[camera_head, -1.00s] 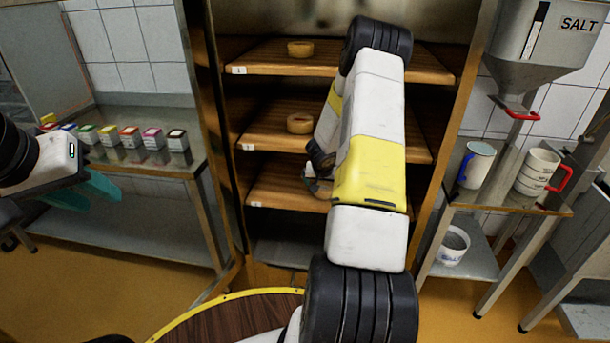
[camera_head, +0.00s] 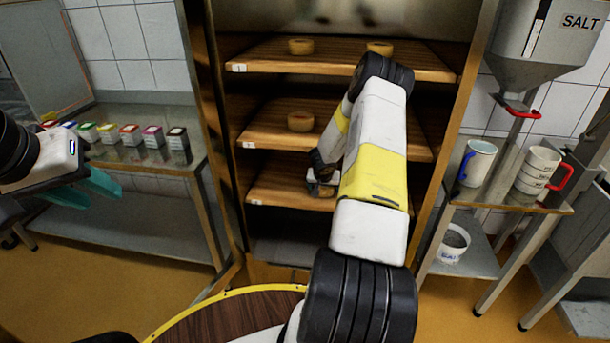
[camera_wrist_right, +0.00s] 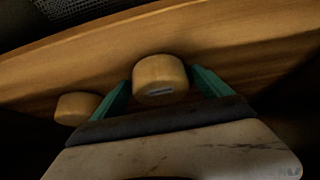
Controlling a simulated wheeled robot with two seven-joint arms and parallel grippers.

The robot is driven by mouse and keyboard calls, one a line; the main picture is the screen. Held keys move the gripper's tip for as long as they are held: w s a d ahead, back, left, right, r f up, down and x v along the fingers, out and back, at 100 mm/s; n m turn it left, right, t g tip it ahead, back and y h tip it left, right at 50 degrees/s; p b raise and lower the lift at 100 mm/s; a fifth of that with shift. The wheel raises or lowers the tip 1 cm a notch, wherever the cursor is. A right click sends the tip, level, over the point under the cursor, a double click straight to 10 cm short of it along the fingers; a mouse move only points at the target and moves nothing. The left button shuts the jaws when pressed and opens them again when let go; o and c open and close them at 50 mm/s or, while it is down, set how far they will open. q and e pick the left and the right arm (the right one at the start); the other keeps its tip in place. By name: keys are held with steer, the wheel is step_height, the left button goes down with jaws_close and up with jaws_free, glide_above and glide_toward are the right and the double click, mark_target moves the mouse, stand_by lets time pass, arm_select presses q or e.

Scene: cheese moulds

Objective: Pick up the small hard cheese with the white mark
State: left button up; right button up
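In the right wrist view a small round tan cheese (camera_wrist_right: 160,76) with a pale mark on its side sits on a wooden shelf board. The green fingers of my right gripper (camera_wrist_right: 160,88) stand open on either side of it, with narrow gaps visible. A second cheese (camera_wrist_right: 76,107) lies outside the left finger. In the head view my right arm reaches to the lowest wooden shelf (camera_head: 275,195); its fingertips and the cheese there are hidden. My left gripper (camera_head: 88,190) is open and empty at the left.
The top shelf (camera_head: 270,62) holds two cheeses (camera_head: 300,46) and the middle shelf (camera_head: 262,132) shows one (camera_head: 300,121). Cabinet side walls bound the shelves. Several coloured small boxes (camera_head: 130,133) stand on the left table. Mugs (camera_head: 477,163) stand below the salt hopper (camera_head: 545,45) at right.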

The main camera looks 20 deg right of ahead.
steer(key=c, duration=1)
steer(key=shift+c, duration=0.2)
